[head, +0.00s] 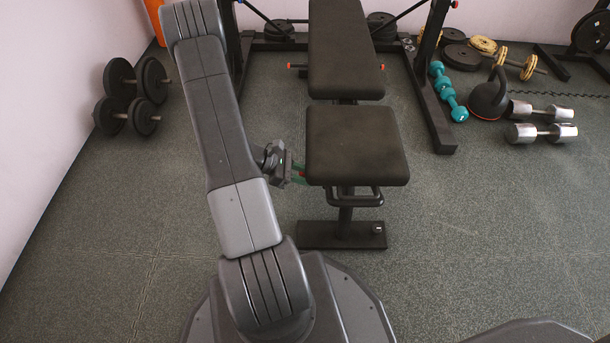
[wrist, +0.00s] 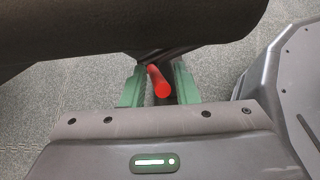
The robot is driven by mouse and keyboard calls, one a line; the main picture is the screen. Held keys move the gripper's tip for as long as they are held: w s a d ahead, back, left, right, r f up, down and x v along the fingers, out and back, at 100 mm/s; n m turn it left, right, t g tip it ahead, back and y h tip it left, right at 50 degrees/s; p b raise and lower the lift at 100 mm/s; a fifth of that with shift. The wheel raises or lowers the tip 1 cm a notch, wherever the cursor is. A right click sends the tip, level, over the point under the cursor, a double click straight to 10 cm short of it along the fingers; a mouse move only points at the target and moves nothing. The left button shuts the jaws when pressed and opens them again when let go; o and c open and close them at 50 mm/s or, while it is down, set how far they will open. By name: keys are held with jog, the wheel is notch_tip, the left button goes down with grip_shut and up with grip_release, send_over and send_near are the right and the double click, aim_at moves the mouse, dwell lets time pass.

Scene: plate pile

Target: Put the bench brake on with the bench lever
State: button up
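The bench (head: 357,147) has a dark padded seat and a raised backrest. Its seat edge also fills the top of the wrist view (wrist: 90,35). The bench lever, a red round-ended handle (wrist: 161,84), sticks out from under the seat in the wrist view. My gripper (head: 300,174) is at the left edge of the seat. Its green fingers (wrist: 158,88) are apart, on either side of the red lever, with a narrow gap visible beside it. The brake itself cannot be told apart.
Dumbbells (head: 131,95) lie by the left wall. A rack upright (head: 432,90) stands right of the bench. Teal dumbbells (head: 448,90), a kettlebell (head: 488,97) and chrome dumbbells (head: 541,122) lie farther right. The bench foot (head: 341,235) rests on the floor.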

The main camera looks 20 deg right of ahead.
grip_shut()
jog(key=shift+f, duration=0.1)
jog(key=shift+w+a+f+b, duration=0.1)
jog(key=shift+a+f+b, duration=0.35)
jog(key=shift+f, duration=0.15)
jog(key=shift+w+a+f+b, duration=0.1)
jog(key=shift+a+f+b, duration=0.35)
jog(key=shift+f, duration=0.25)
jog(key=f, duration=0.1)
jog(key=a+f, duration=0.1)
jog(key=shift+w+f, duration=0.15)
jog(key=shift+f, duration=0.15)
dwell(0.6)
